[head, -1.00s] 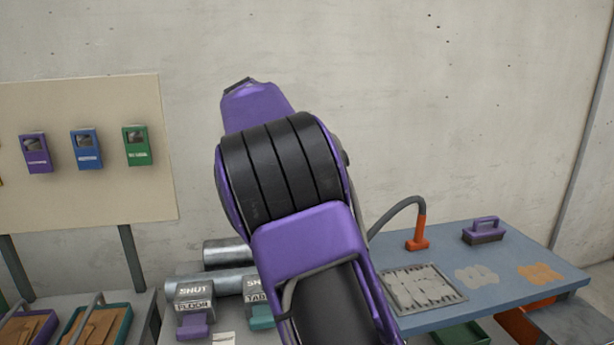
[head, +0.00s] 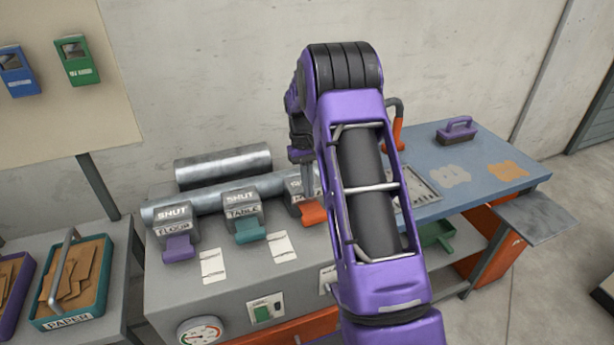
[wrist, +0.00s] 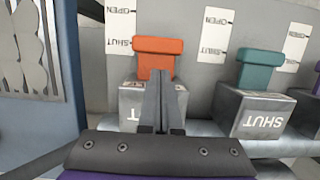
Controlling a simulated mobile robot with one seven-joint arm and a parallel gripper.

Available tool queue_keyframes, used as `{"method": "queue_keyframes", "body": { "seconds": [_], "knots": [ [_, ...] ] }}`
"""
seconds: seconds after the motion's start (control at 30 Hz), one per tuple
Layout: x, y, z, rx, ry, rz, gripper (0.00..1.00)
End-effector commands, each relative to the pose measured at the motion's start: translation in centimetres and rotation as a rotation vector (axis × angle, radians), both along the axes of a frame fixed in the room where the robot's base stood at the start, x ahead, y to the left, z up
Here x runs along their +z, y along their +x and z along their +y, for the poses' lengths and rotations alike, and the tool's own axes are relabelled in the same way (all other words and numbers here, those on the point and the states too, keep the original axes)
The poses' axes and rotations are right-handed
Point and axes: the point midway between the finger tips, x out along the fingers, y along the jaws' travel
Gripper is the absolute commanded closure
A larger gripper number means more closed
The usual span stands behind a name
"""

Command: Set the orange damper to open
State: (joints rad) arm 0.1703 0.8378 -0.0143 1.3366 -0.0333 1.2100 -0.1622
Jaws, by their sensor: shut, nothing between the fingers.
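The orange damper's handle (head: 313,213) sticks out of the front of its grey box, partly hidden by my arm in the head view. In the wrist view, which is upside down, the orange handle (wrist: 158,57) is just beyond my fingertips. The card (wrist: 121,28) beside it carries OPEN and SHUT marks, and the handle's end is about level with SHUT. My gripper (wrist: 160,76) is shut and empty. Its fingers lie over the damper's grey box (wrist: 134,102) in the picture and overlap the handle's lower part. I cannot tell whether they touch.
The teal (head: 248,230) and purple (head: 178,248) dampers stand to the left, their boxes marked SHUT. Metal ducts (head: 225,163) run behind. A blue table (head: 440,160) with a purple brush (head: 457,129) is at the right. A paper bin (head: 103,278) is at the left.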

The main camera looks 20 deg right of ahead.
Motion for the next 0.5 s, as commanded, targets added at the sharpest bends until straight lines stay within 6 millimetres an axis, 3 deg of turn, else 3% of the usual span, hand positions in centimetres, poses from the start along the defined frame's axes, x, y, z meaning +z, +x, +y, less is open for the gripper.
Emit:
{"method": "queue_keyframes", "body": {
  "seconds": [0.2,0.5],
  "knots": [
    [-3.1,-0.8,0.0,-0.001,0.0,0.002,1.0],
    [-4.0,-1.0,0.0,-0.001,-0.001,-0.001,1.0]
  ]
}}
